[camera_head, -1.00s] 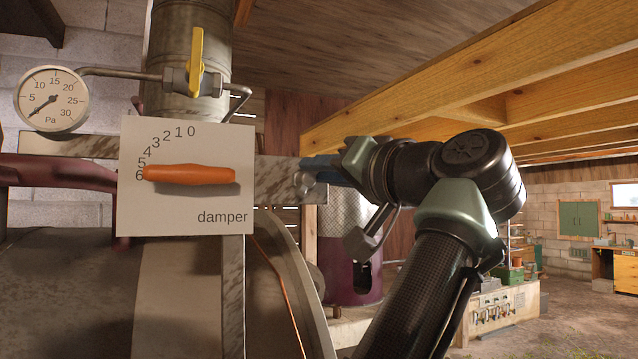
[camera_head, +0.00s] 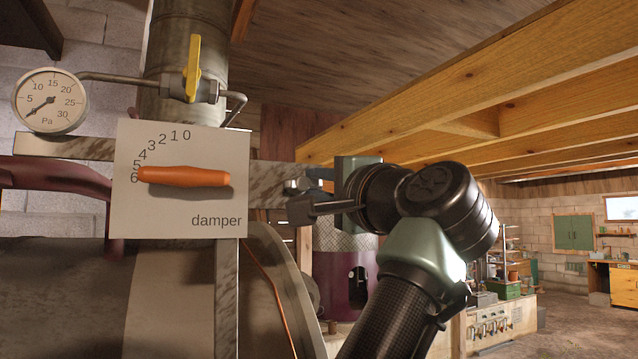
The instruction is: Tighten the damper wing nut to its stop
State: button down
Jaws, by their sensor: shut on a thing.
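The damper wing nut (camera_head: 299,185) is a small silvery metal piece at the right end of the mottled metal bar, mostly hidden by my fingers. My gripper (camera_head: 312,196) comes in from the right and is shut on it. One dark finger lies in front of and below the nut. The white damper plate (camera_head: 205,145) is left of my gripper, with a scale from 0 to 6. Its orange handle (camera_head: 184,177) lies nearly level, with its left end at 6.
A round pressure gauge (camera_head: 50,101) and a yellow valve lever (camera_head: 192,68) are at upper left. Wooden beams (camera_head: 470,100) run above my arm. A purple vessel (camera_head: 343,285) stands behind my gripper. Open floor (camera_head: 570,325) lies at lower right.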

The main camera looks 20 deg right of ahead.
jog(key=shift+w+a+f+m, duration=0.1)
jog(key=shift+f+m, duration=0.15)
jog(key=shift+m, duration=0.45)
jog(key=c, duration=0.8)
grip_release()
jog(key=shift+a, duration=0.1)
jog(key=shift+r, duration=0.1)
jog(key=shift+h, duration=0.3)
